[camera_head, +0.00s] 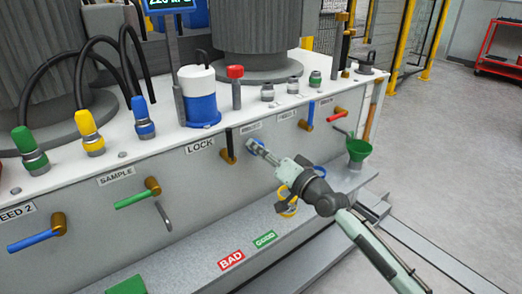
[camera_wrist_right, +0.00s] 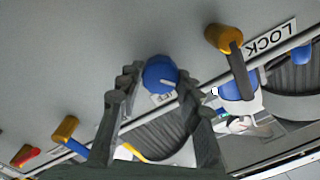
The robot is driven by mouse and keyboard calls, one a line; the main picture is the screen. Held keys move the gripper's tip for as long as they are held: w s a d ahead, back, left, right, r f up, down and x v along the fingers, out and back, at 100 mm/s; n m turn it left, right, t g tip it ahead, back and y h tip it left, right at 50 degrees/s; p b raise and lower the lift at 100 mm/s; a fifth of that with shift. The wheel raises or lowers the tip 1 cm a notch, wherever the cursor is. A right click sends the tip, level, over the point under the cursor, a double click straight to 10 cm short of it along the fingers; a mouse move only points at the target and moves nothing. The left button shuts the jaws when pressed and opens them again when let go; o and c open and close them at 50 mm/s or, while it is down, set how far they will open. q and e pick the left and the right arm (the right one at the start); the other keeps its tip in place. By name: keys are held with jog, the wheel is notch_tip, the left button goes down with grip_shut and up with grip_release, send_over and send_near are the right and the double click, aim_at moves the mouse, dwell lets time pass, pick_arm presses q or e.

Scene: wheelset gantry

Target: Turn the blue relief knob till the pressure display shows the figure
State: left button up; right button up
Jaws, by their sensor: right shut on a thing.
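The blue relief knob (camera_head: 252,146) is on the grey front panel, to the right of the LOCK label. In the right wrist view the knob (camera_wrist_right: 160,72), with a pale mark on its face, is between my two fingers. My right gripper (camera_head: 258,149) reaches it from the lower right and is shut on it; it also shows in the right wrist view (camera_wrist_right: 158,80). The pressure display (camera_head: 168,4) is at the top edge of the head view, partly cut off; its figure looks like 220 but is hard to read. My left gripper is not in view.
A black-handled LOCK lever (camera_head: 229,145) is just left of the knob. A blue-handled lever (camera_head: 310,114) and a red-handled lever (camera_head: 337,117) are to the right. Below are a ledge with BAD (camera_head: 231,260) and GOOD (camera_head: 265,240) labels. Open floor lies at right.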

dwell(0.4)
jog(key=o, duration=1.2)
jog(key=shift+c, duration=0.2)
jog(key=v, duration=1.2)
jog(key=shift+s, duration=0.1)
